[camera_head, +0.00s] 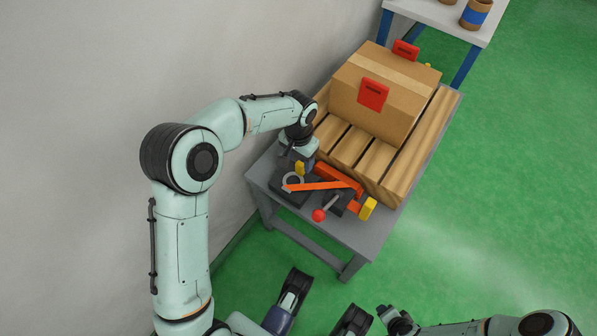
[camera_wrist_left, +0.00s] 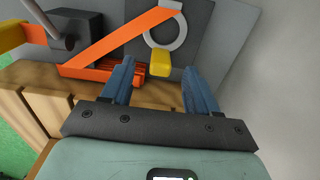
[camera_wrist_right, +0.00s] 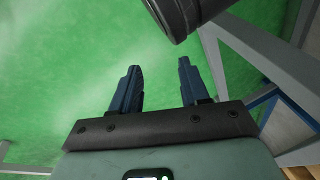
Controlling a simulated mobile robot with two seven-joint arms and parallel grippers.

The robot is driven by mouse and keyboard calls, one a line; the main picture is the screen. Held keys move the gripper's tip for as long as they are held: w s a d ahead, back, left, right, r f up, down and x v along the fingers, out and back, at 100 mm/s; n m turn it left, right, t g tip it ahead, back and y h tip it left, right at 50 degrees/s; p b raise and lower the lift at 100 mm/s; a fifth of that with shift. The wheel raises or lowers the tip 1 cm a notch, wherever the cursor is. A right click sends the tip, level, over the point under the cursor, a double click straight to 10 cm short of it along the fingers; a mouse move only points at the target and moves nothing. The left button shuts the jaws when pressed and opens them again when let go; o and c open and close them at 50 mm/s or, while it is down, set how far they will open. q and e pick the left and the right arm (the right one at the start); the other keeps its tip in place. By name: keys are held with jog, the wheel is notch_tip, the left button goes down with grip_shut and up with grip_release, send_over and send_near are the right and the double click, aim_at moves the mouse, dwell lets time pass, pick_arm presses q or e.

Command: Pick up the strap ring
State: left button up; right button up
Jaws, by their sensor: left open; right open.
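The strap ring (camera_wrist_left: 184,31) is a grey ring with a yellow tab (camera_wrist_left: 161,64) on its near side, lying against a dark plate (camera_wrist_left: 205,20). In the head view the ring (camera_head: 301,183) is on the grey table's near end. My left gripper (camera_wrist_left: 158,68) is open, with the yellow tab showing between its fingertips; whether they touch it I cannot tell. In the head view its fingers are mostly hidden by the wrist. My right gripper (camera_wrist_right: 159,66) is open and empty over the green floor.
A cardboard box (camera_head: 385,92) with red labels sits on a slatted wooden pallet (camera_head: 433,130) behind the ring. A red-ball lever (camera_head: 318,215) and a yellow end piece (camera_head: 368,208) stand near the grey table's (camera_head: 350,236) front edge. The wall is close at the left.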

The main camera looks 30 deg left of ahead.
aim_at(299, 165)
pick_arm(q)
notch_tip(299, 165, down, 4)
jog(key=shift+w+a+f+b, duration=0.15)
jog(key=shift+f+b, duration=0.1)
jog(key=shift+b, duration=0.45)
jog(key=shift+r, duration=0.1)
jog(key=c, duration=1.1)
pick_arm(e)
jog(key=shift+g, duration=0.6)
jog(key=s+f, duration=0.3)
jog(key=shift+d, duration=0.25)
pick_arm(q)
jog(key=shift+r, duration=0.1)
